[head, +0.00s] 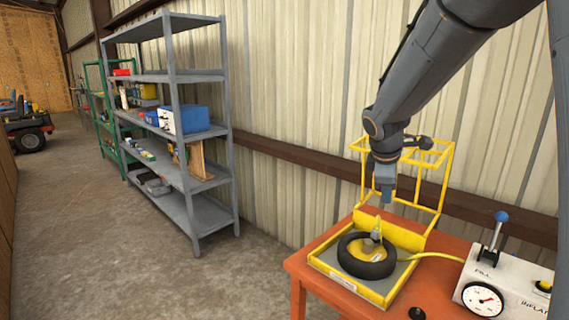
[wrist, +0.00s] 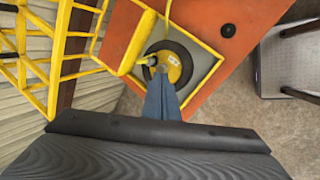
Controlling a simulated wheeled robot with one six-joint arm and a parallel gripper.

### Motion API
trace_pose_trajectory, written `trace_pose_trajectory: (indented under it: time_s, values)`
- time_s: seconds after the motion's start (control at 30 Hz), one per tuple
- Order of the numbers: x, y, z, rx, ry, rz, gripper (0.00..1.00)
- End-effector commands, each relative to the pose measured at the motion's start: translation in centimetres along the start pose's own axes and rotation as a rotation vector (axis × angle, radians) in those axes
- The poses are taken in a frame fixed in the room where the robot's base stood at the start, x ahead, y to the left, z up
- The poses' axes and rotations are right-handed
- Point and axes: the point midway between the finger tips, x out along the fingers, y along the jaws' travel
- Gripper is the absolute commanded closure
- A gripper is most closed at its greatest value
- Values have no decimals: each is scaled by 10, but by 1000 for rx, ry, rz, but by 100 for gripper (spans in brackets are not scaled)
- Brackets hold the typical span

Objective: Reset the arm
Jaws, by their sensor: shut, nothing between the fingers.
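My gripper (head: 386,198) hangs from the arm in the head view, pointing down above the orange table (head: 305,272). In the wrist view its blue-grey fingers (wrist: 162,92) are together with nothing between them. Below it a small black tyre (head: 348,264) with a yellow hub lies flat in a yellow-edged tray (head: 340,284). The tyre also shows in the wrist view (wrist: 186,62), partly hidden by the fingers. My gripper appears apart from the tyre. A yellow hose (head: 435,256) runs from the hub's fitting to a white inflator box (head: 510,290) with a gauge and a blue-knobbed lever.
A yellow tube cage (head: 446,185) stands open behind the tray, close to my arm. A small black cap (head: 416,313) lies on the table. A grey shelf (head: 205,215) stands along the wall to the left. The floor (head: 90,250) left of the table is clear.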

Motion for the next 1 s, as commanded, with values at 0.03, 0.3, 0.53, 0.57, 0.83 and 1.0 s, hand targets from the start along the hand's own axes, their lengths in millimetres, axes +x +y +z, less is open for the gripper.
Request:
trace_pose_trajectory:
  time_s: [0.03, 0.3, 0.53, 0.57, 0.83, 1.0]
  values:
    - [6, -36, -2, 114, 18, -47, 100]
    - [15, -207, -1, 780, 10, -291, 100]
    - [12, -290, 5, 1132, -58, -400, 100]
    - [12, -295, 6, 1155, -64, -407, 100]
    - [11, -304, 7, 1197, -75, -418, 100]
    - [11, -303, 7, 1194, -75, -417, 100]
